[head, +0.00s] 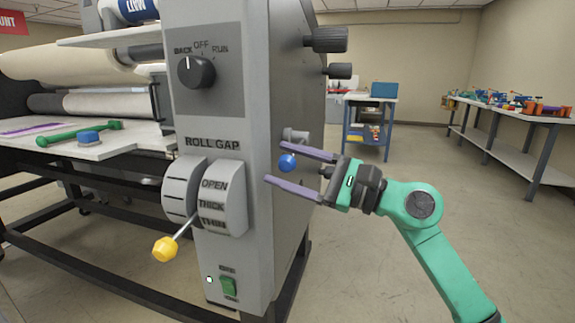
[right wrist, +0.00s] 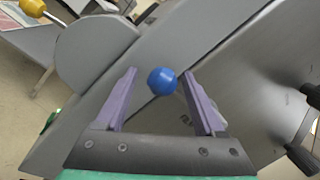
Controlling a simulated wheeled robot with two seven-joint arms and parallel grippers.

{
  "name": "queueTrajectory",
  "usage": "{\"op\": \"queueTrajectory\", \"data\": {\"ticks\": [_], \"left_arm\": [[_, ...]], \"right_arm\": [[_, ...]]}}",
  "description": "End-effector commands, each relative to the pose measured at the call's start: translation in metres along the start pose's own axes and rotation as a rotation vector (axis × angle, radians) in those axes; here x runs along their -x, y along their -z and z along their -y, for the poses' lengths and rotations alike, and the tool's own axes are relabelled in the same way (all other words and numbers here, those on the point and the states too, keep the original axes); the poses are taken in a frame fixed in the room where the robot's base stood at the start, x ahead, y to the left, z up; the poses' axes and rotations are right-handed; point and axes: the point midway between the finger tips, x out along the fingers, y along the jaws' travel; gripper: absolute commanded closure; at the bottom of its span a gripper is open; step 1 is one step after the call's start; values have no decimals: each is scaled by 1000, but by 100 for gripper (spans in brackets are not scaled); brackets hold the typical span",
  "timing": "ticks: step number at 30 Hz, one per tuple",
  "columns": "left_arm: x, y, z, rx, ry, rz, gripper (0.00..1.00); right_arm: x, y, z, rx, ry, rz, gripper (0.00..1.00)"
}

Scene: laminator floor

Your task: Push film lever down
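The laminator's side housing (head: 295,90) stands in the middle of the head view. A small lever with a blue ball knob (head: 287,162) sticks out at its right side, below a grey pivot (head: 295,136); which lever is the film lever is not labelled. My right gripper (head: 272,166) is open, with its purple fingers above and below the blue knob. In the right wrist view the blue knob (right wrist: 162,81) lies between the open fingers, apart from both as far as I can see. My left gripper is not in view.
A yellow-knobbed lever (head: 165,249) sits at the ROLL GAP dial (head: 222,198). A rotary switch (head: 196,72) is above, a green switch (head: 228,286) below. Black knobs (head: 326,40) jut from the right side. The floor to the right is open, with benches (head: 515,117) further back.

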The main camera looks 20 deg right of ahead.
Motion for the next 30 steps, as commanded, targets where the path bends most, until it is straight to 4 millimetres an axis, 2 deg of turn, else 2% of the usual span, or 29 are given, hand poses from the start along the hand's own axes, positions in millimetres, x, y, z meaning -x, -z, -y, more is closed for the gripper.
{"op": "queueTrajectory", "data": {"ticks": [8, 11, 17, 22, 25, 30], "left_arm": [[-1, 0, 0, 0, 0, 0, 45], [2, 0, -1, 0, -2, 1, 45], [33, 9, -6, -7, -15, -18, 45], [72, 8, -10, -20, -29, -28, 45], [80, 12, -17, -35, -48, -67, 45], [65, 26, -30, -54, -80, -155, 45]], "right_arm": [[2, -1, 0, 0, 2, 2, 29], [9, 1, 0, 0, 3, 0, 29], [46, 4, -3, -1, 2, -2, 29], [90, 5, -4, 0, 1, -3, 29], [117, 5, -4, -2, 2, -2, 29], [142, 2, -1, -1, 0, -1, 29]]}}
